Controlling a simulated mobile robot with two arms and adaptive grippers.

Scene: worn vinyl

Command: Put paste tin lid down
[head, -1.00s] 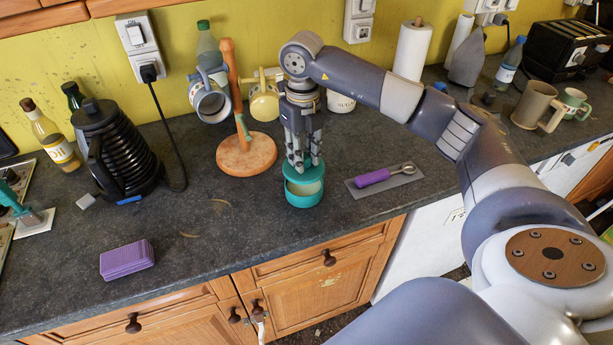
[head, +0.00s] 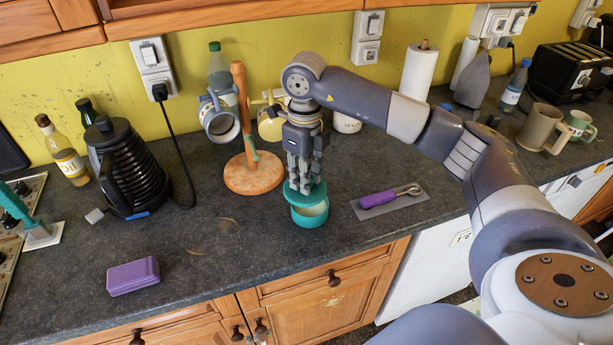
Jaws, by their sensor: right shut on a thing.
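The teal paste tin lid (head: 293,195) is under the fingertips of my right gripper (head: 304,188), which points straight down and is shut on it. The lid is roughly level. The teal paste tin (head: 310,221) stands on the counter directly below and slightly to the right. A pale area of the tin shows under the lid's front edge; whether lid and rim touch cannot be told. My left gripper is not in view.
A purple-handled trowel (head: 388,197) lies right of the tin. A wooden mug stand (head: 254,175) stands behind left. A black kettle (head: 128,175) and purple box (head: 133,276) are further left.

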